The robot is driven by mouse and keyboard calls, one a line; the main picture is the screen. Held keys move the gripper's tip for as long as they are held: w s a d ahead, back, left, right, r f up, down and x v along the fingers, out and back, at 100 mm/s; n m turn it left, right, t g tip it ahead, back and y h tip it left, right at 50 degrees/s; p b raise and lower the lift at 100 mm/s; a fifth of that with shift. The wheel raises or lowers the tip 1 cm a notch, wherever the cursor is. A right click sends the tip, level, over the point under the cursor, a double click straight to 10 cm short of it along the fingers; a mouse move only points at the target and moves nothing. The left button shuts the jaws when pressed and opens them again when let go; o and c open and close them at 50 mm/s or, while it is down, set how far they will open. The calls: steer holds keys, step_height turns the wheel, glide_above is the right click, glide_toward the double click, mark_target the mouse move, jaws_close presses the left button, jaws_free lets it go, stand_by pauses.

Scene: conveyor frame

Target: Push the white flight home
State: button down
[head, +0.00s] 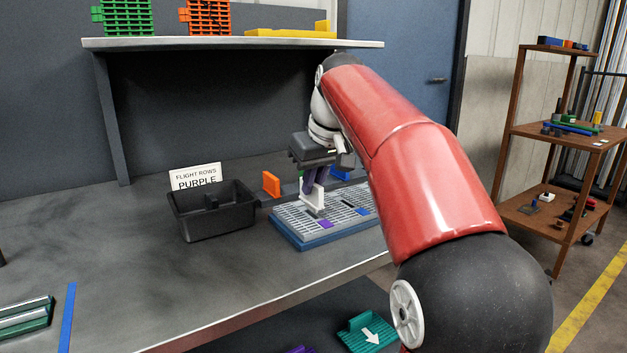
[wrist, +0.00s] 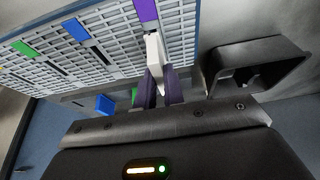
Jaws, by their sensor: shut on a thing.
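The white flight (head: 311,198) stands upright between the fingers of my gripper (head: 316,181), which is shut on it. The flight's lower end is at the grey grid belt (head: 345,205) on a blue base. In the wrist view the white flight (wrist: 154,48) runs from the dark fingers (wrist: 160,88) to the grid (wrist: 105,45), close beside a purple patch (wrist: 146,12). A purple patch (head: 325,224) also shows on the belt in the head view. I cannot tell how deep the flight sits in the belt.
A black bin (head: 212,212) with a "FLIGHT ROWS PURPLE" card (head: 196,177) stands left of the belt. An orange block (head: 271,184) and a blue block (head: 340,174) stand behind it. A shelf (head: 230,43) overhangs the bench. The bench front left is mostly clear.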

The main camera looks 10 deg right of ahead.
steer(key=shift+f, duration=0.15)
stand_by(0.5)
steer(key=shift+f+b, duration=0.7)
steer(key=shift+f, duration=0.4)
steer(key=c, duration=1.4)
jaws_free()
steer(key=p+v, duration=0.1)
steer(key=v, duration=0.6)
steer(key=shift+s+d+r+p, duration=0.1)
steer(key=shift+s+r+p, duration=0.05)
steer(key=shift+r+p, duration=0.25)
steer(key=shift+s+f, duration=0.1)
